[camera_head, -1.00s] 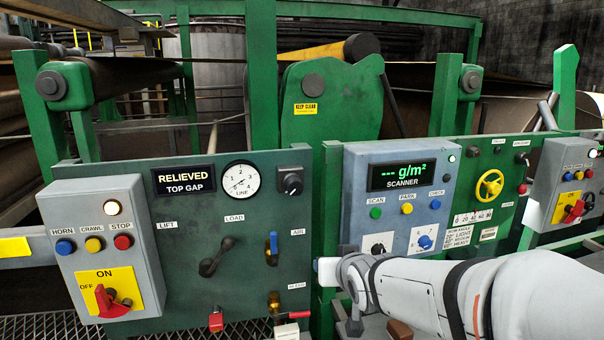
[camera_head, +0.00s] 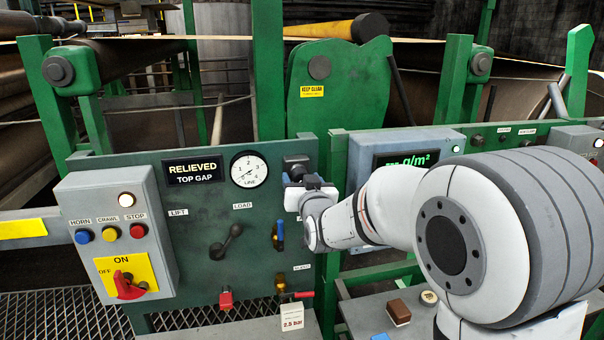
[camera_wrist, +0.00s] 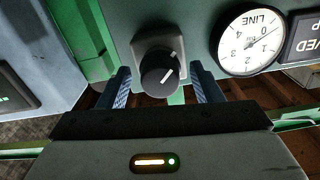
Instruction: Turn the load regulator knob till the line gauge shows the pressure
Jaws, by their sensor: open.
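The load regulator knob (camera_wrist: 158,72) is black with a white pointer mark, on a dark square mount. In the wrist view it sits between the two blue fingers of my gripper (camera_wrist: 163,86), which are open, with a gap on each side. In the head view my gripper (camera_head: 302,186) is in front of the knob's mount (camera_head: 296,162) and hides most of the knob. The white line gauge (camera_head: 249,170) is just left of it. It appears upside down in the wrist view (camera_wrist: 250,40); its needle seems near the low end, but I cannot read it exactly. A card (camera_head: 292,318) reads 2.5 bar.
A crank handle (camera_head: 229,240) and a blue-handled valve (camera_head: 279,235) are below the gauge and knob. The grey scanner box (camera_head: 361,160) is to the right, partly behind my arm. A grey switch box (camera_head: 115,235) is at the left.

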